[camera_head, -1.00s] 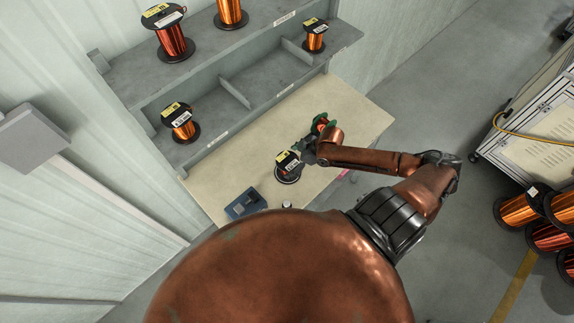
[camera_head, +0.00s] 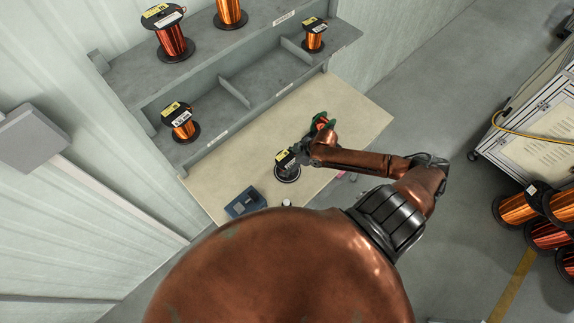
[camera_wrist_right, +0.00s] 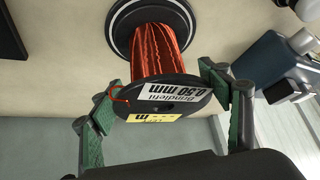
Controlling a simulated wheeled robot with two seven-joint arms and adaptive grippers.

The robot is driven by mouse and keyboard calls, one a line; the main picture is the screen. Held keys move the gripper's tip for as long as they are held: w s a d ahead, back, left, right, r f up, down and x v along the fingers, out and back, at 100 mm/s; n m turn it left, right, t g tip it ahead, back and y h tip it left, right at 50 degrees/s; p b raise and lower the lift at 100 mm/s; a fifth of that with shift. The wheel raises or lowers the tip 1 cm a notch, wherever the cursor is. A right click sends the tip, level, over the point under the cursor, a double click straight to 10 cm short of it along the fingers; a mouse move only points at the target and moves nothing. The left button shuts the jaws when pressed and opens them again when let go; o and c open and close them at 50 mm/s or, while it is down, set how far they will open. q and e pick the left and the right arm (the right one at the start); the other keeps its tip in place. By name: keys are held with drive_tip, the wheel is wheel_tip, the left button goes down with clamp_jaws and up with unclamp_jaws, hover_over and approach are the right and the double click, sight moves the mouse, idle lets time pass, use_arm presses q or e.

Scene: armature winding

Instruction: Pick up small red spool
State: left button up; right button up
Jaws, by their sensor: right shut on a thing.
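The small red spool (camera_head: 287,173) is on the light worktop. It has a black flange with white and yellow labels and is partly hidden by my right gripper. In the right wrist view its red winding (camera_wrist_right: 155,52) and labelled end flange (camera_wrist_right: 162,98) face me, with its far end at a round black base with a white ring. My right gripper (camera_head: 295,157) is at the spool's labelled end; in the wrist view its green-padded fingers (camera_wrist_right: 166,100) lie on either side of that flange, shut on it. My left gripper is not in view.
A blue device (camera_head: 244,203) and a small white-topped item (camera_head: 286,203) are on the worktop. A green-and-red item (camera_head: 321,122) lies beyond my right arm. Grey shelves (camera_head: 262,75) with several copper spools stand behind.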

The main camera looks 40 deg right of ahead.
sight(286, 159)
drive_tip(key=c, duration=1.2)
drive_tip(key=shift+w+r, duration=0.1)
drive_tip(key=shift+c, duration=0.4)
drive_tip(key=shift+r, duration=0.45)
wheel_tip(286, 159, up, 2)
drive_tip(key=shift+d+r, duration=0.15)
drive_tip(key=shift+r, duration=0.1)
drive_tip(key=v, duration=0.5)
drive_tip(key=d+b+v, duration=0.1)
drive_tip(key=v, duration=0.1)
drive_tip(key=shift+s+d, duration=0.15)
drive_tip(key=shift+s, duration=0.3)
drive_tip(key=shift+s+d+r+p, duration=0.1)
drive_tip(key=shift+s+d+r, duration=0.55)
drive_tip(key=shift+s+d, duration=0.35)
drive_tip(key=shift+s+d+r+p, duration=0.15)
drive_tip(key=shift+s+d+r, duration=0.45)
drive_tip(key=shift+s+d, duration=0.4)
drive_tip(key=shift+s+d+r+p, duration=0.1)
drive_tip(key=shift+s+d+r, duration=0.55)
drive_tip(key=shift+s+d, duration=0.35)
